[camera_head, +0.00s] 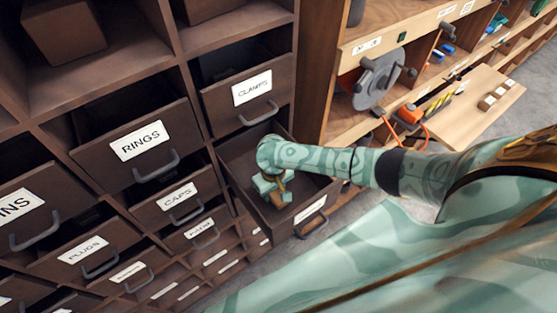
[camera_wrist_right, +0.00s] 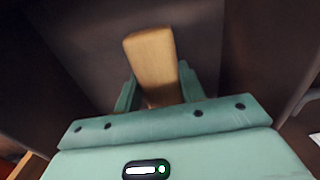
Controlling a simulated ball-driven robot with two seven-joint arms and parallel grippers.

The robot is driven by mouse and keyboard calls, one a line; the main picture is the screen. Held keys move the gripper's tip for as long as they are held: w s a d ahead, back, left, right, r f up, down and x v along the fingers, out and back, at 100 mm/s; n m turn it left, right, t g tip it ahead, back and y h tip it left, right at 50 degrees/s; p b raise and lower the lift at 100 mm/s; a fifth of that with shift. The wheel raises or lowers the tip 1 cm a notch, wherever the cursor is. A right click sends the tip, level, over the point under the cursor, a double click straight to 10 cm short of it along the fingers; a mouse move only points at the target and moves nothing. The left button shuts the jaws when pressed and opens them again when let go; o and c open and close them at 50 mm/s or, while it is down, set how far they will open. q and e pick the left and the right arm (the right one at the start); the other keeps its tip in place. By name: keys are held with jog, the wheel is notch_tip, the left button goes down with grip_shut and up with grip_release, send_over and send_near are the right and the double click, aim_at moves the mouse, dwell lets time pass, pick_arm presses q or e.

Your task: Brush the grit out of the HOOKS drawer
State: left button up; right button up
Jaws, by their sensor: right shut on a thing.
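An open brown drawer (camera_head: 319,189) is pulled out below the CLAMPS drawer; its own label (camera_head: 310,210) is too slanted to read. My right gripper (camera_head: 273,192) is down inside this drawer. It is shut on a wooden-handled tool, likely the brush (camera_wrist_right: 152,60), whose light wooden handle stands up between the fingers in the right wrist view. The handle's lower end also shows in the head view (camera_head: 282,199). The bristles are hidden, and I cannot make out any grit. My left gripper is not in view.
The CLAMPS drawer (camera_head: 249,98) juts out just above and behind. The RINGS (camera_head: 139,144) and CAPS (camera_head: 177,196) drawers stand at the left. A shelf unit with a grey reel (camera_head: 378,79) is at the right, beside a wooden board (camera_head: 474,104).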

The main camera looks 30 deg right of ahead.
jog(key=shift+s+a, duration=0.1)
jog(key=shift+a, duration=1.05)
jog(key=shift+w+d, duration=0.15)
jog(key=shift+d, duration=1.1)
jog(key=shift+w+d, duration=0.1)
jog(key=shift+d, duration=1.15)
jog(key=shift+r, duration=0.1)
notch_tip(320, 180, up, 15)
